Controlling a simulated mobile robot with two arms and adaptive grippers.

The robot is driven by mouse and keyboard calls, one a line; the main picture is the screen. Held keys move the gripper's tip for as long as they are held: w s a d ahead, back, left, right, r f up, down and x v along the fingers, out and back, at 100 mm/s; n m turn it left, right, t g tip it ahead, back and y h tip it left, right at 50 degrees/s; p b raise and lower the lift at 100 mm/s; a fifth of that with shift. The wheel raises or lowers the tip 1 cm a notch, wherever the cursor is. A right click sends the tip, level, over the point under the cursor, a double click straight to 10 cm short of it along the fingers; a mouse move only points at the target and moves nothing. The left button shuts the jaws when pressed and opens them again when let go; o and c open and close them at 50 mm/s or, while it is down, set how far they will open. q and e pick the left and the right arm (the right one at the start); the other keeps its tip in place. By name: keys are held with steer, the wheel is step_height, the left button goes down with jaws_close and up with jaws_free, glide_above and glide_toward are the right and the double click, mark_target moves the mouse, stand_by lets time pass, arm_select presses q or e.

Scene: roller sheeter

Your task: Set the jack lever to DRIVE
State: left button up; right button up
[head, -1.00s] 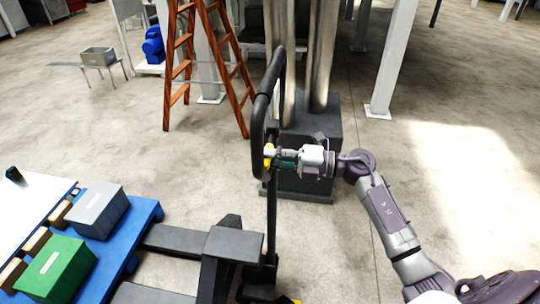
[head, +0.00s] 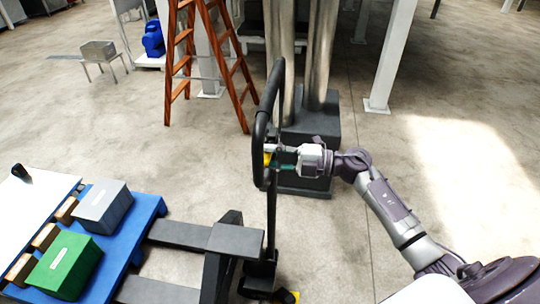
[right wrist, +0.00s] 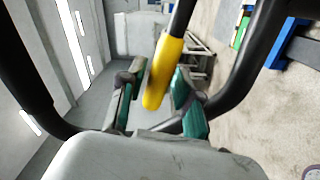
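The pallet jack's black looped handle (head: 262,135) stands upright in the middle of the head view. Its yellow-tipped jack lever (right wrist: 163,72) hangs inside the loop in the right wrist view. In the head view a small part of the yellow lever (head: 267,158) shows at the loop. My right gripper (right wrist: 157,90) has its teal fingers on either side of the yellow tip. A gap shows on the left of the tip; whether the right finger touches it I cannot tell. My left gripper is not in view.
The jack's dark forks (head: 180,234) run to a blue pallet (head: 140,226) with a grey box (head: 102,207) and a green box (head: 66,264). An orange ladder (head: 180,62) and a dark machine base (head: 318,130) stand behind the handle. The floor at right is clear.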

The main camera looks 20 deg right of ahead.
steer(key=v, duration=1.2)
stand_by(0.3)
steer(key=w+d+f+m+t+h, duration=0.1)
steer(key=d+f+m+t+h, duration=0.2)
steer(key=f+m, duration=0.4)
steer(key=w+d+f+m+t+h, duration=0.1)
steer(key=f+m+t+h, duration=0.25)
steer(key=f, duration=0.55)
steer(key=s+f+m+g+h, duration=0.1)
steer(key=s+f+m+h, duration=0.25)
steer(key=f, duration=0.55)
steer(key=s+f+m+g+h, duration=0.2)
steer(key=s+f+m+h, duration=0.15)
steer(key=f, duration=0.55)
steer(key=s+a+f+m+g+h, duration=0.1)
steer(key=s+a+f+m+g, duration=0.15)
steer(key=s+f, duration=0.6)
steer(key=s+a+f+m+g+h, duration=0.1)
steer(key=s+a+f+m+g, duration=0.2)
steer(key=s+f, duration=0.6)
steer(key=s+a+f+g, duration=0.3)
steer(key=s+a+f, duration=0.1)
steer(key=s, duration=0.5)
steer(key=s+a+f+m+g, duration=0.1)
steer(key=s+a+f+g, duration=0.3)
steer(key=s, duration=0.5)
steer(key=shift+s+a, duration=0.25)
steer(key=shift+a, duration=0.25)
